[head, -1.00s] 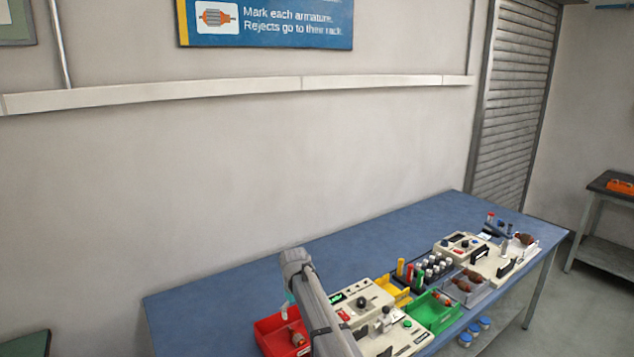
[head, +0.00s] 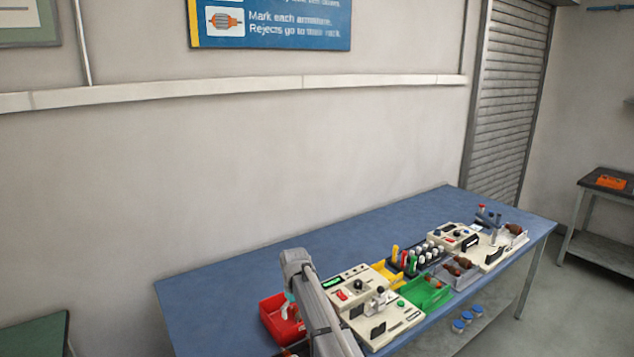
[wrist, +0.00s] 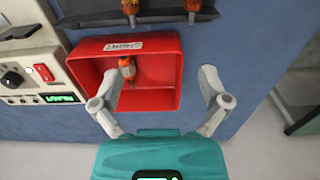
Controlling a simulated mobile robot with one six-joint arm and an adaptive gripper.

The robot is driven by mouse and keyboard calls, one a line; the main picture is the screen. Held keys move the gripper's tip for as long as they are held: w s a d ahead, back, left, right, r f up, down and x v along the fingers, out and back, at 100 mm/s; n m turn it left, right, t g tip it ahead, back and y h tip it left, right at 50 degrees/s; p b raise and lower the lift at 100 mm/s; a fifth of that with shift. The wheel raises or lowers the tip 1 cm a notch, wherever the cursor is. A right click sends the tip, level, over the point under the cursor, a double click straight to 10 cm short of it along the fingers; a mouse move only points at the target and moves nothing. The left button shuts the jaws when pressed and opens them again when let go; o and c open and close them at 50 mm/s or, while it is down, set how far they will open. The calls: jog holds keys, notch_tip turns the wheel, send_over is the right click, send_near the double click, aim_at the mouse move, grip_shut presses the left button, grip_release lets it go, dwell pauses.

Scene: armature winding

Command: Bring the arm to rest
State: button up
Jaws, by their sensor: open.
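My gripper (wrist: 168,98) is open and empty in the wrist view, its two fingers spread apart above the front of the bench. The red bin (wrist: 165,44), labelled "SHORT", lies beyond and below the fingers, with an orange-brown armature (wrist: 127,68) inside it. In the head view my grey arm (head: 312,305) reaches down over the near left part of the blue bench (head: 225,275). The red bin (head: 268,312) shows beside the arm, partly covered by it. My fingertips are hidden in the head view.
A tester (head: 352,290), a green bin (head: 425,293), a yellow bin (head: 385,272) and a grey tray (head: 460,279) crowd the bench's front. A dark rack (wrist: 95,17) holding armatures is beyond the red bin in the wrist view. The bench's back strip is clear.

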jog(key=s+d+f+m+b, duration=0.3)
jog(key=s+d+f+b, duration=0.1)
jog(key=s+d, duration=0.7)
jog(key=s+d+f+m+b, duration=0.3)
jog(key=s+d+f+b, duration=0.1)
jog(key=s+d, duration=0.8)
jog(key=s, duration=0.2)
jog(key=shift+s+d+f+m+b, duration=0.2)
jog(key=shift+s+f+m+b, duration=0.1)
jog(key=shift+s+m, duration=0.1)
